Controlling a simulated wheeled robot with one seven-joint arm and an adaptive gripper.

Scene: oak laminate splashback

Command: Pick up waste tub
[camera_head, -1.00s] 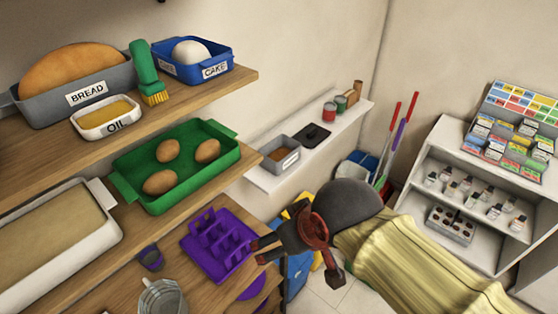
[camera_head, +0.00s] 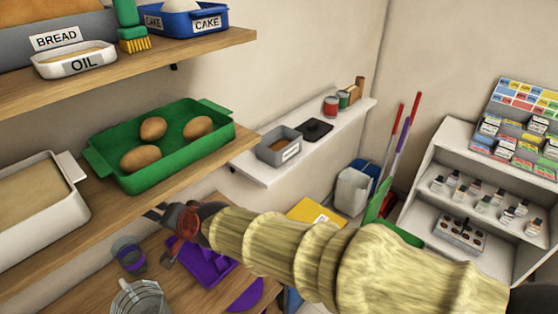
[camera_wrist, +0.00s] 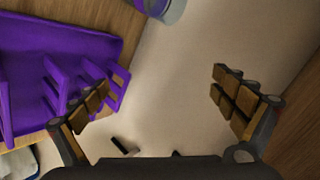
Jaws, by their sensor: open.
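No tub with a readable waste label shows. A small grey tub (camera_head: 278,146) with a brown filling and a label too small to read stands on the white ledge beside a black lid or tray. My gripper (camera_head: 158,213) is to the left of that tub and nearer, over the wooden counter by the purple rack (camera_head: 205,268). In the wrist view, my gripper (camera_wrist: 160,98) has its fingers wide apart with nothing between them. The purple rack (camera_wrist: 60,45) lies at the left there, partly behind one finger.
The shelf with the green tray (camera_head: 180,165) of potatoes is close to my gripper. A purple-banded cup (camera_head: 128,254) and a glass jug (camera_head: 140,298) stand on the counter. White bins (camera_head: 352,190) and broom handles (camera_head: 405,135) are in the corner. The wall is close behind.

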